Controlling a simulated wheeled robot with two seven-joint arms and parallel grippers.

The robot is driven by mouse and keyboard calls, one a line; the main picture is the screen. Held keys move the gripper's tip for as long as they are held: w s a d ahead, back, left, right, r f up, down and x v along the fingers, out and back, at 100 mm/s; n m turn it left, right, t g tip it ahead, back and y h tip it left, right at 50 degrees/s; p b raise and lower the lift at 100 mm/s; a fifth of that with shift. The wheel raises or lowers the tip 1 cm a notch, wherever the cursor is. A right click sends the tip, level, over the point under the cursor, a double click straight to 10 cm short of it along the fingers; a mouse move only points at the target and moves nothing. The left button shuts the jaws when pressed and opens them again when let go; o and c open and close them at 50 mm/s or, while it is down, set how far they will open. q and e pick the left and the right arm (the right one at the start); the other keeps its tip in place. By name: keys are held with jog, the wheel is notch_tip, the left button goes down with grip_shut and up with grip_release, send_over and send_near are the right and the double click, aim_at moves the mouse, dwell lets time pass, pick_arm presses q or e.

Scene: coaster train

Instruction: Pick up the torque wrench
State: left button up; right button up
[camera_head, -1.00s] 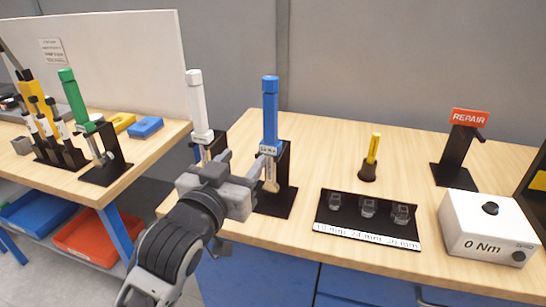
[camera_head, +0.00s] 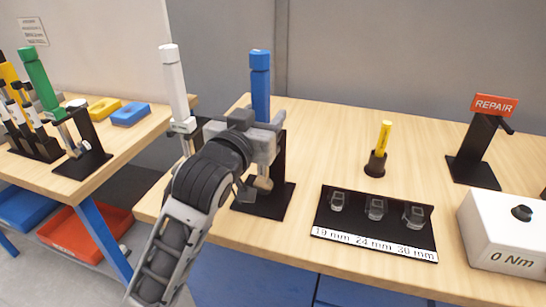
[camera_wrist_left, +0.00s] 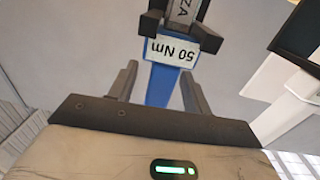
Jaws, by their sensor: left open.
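A blue torque wrench (camera_head: 260,85) stands upright in a black stand (camera_head: 272,200) on the wooden bench. It also shows in the left wrist view (camera_wrist_left: 162,82), with a "50 Nm" label that appears upside down. My left gripper (camera_head: 270,137) is at the blue wrench, below its handle, and hides part of its shaft. In the left wrist view my two fingers (camera_wrist_left: 158,88) are open, one on each side of the blue wrench, with gaps visible. A white wrench (camera_head: 173,85) stands just to the left, and a green one (camera_head: 40,82) on the left bench.
Sockets (camera_head: 376,207) sit in a labelled black tray at the front. A yellow tool (camera_head: 382,140) stands in a small holder behind them. A "REPAIR" sign (camera_head: 494,105) and a white "0 Nm" box (camera_head: 495,240) are at right. A gap separates the benches.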

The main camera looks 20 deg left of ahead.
pick_arm(q)
jog(key=shift+w, duration=0.3)
jog(key=shift+s+r, duration=0.1)
jog(key=shift+s, duration=0.15)
jog(key=shift+c, duration=0.9)
grip_shut()
